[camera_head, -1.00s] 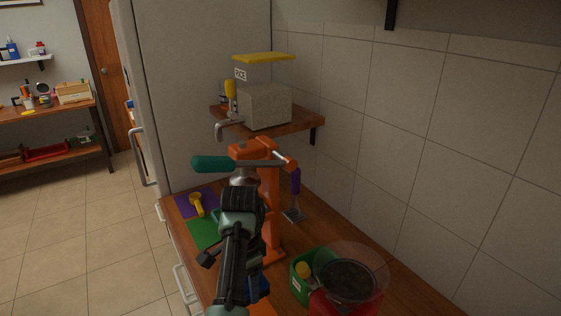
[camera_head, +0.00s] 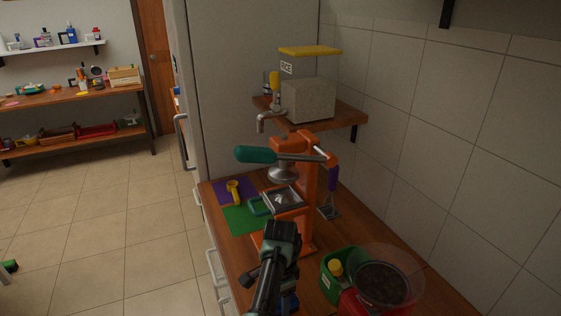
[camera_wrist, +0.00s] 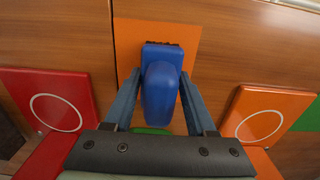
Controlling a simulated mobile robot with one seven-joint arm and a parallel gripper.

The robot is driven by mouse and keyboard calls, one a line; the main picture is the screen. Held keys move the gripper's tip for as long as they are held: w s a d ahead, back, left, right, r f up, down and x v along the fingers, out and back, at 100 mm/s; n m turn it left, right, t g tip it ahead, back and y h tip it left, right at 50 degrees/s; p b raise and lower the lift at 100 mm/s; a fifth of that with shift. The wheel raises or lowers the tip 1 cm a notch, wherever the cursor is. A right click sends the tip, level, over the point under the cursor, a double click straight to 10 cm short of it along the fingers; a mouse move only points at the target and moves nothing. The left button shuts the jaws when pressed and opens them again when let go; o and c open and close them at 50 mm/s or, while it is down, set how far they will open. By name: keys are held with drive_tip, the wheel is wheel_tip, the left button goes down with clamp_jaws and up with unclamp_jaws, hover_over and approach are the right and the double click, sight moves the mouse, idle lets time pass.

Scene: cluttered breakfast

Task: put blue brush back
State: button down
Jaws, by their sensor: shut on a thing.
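The blue brush (camera_wrist: 162,90) is between the fingers of my gripper (camera_wrist: 161,82) in the wrist view, and the gripper is shut on it. Its rounded blue handle points toward the camera, and dark bristles show at its far edge. Behind it is a flat orange patch (camera_wrist: 128,42) on the wood; I cannot tell whether the bristles touch it. In the head view my gripper (camera_head: 286,290) is low over the near part of the counter. Only a little blue of the brush (camera_head: 289,303) shows there, mostly hidden by my arm.
An orange press (camera_head: 308,190) with a green handle stands just beyond my gripper. A green box (camera_head: 327,286) and a scale with a clear bowl (camera_head: 385,284) are close on the right. A green mat (camera_head: 240,220) and purple mat (camera_head: 222,190) lie at the back left.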

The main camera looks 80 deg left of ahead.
drive_tip(key=shift+f, duration=0.15)
drive_tip(key=shift+c, duration=1.1)
unclamp_jaws()
wheel_tip(320, 180, up, 12)
drive_tip(key=shift+r+b, duration=0.2)
drive_tip(key=shift+b, duration=0.15)
